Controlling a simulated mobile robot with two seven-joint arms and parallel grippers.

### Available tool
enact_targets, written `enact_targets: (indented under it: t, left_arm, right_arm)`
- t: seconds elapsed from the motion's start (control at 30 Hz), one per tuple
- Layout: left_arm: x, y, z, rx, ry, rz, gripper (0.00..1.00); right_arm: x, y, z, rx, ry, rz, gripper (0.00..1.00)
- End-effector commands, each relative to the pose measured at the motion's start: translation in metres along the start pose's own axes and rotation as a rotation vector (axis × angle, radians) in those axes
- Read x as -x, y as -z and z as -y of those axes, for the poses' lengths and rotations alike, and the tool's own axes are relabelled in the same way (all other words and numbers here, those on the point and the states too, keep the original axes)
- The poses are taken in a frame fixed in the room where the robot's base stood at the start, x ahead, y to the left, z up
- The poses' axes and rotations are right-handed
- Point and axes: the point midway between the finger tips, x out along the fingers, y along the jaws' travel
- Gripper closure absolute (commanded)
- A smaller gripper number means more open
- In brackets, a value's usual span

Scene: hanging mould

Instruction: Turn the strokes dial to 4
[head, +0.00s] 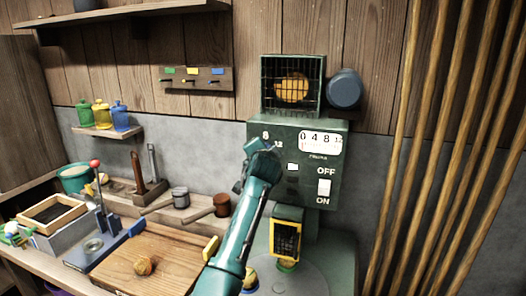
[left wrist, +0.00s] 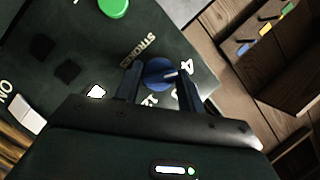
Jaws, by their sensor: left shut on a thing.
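The blue strokes dial (left wrist: 157,76) sits on the dark green machine panel, next to the word STROKES, in the left wrist view. A white pointer mark on it points toward the finger at the right. A 4 shows beside the dial and a partly covered 12 on its near side; other numbers are hard to read. My left gripper (left wrist: 159,88) is shut on the dial, one finger on each side. In the head view my left gripper (head: 262,152) covers the dial, with an 8 and a 12 just above it. My right gripper is not in view.
The panel holds a white gauge (head: 320,141) marked 0 4 8 12, a white OFF/ON switch (head: 324,188) and a green button (left wrist: 114,8). A yellow-framed window (head: 286,239) is below. A wooden board (head: 150,262) is to the left. Long poles (head: 440,150) stand at the right.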

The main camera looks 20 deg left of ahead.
Motion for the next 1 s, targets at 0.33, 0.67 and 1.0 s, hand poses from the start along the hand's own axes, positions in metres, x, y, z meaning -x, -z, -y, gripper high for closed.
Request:
enact_targets:
  t: [0.33, 0.67, 1.0]
  left_arm:
    - [0.0, 0.0001, -0.0012, 0.01, -0.005, -0.001, 0.84]
    - [0.0, 0.0001, -0.0006, 0.008, -0.004, 0.0, 0.4]
    - [0.0035, 0.0001, -0.0004, 0.006, -0.002, -0.001, 0.39]
  right_arm:
    - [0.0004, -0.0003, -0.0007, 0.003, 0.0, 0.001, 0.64]
    - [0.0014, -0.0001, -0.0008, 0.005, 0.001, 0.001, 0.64]
    - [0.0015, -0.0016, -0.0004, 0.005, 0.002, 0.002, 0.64]
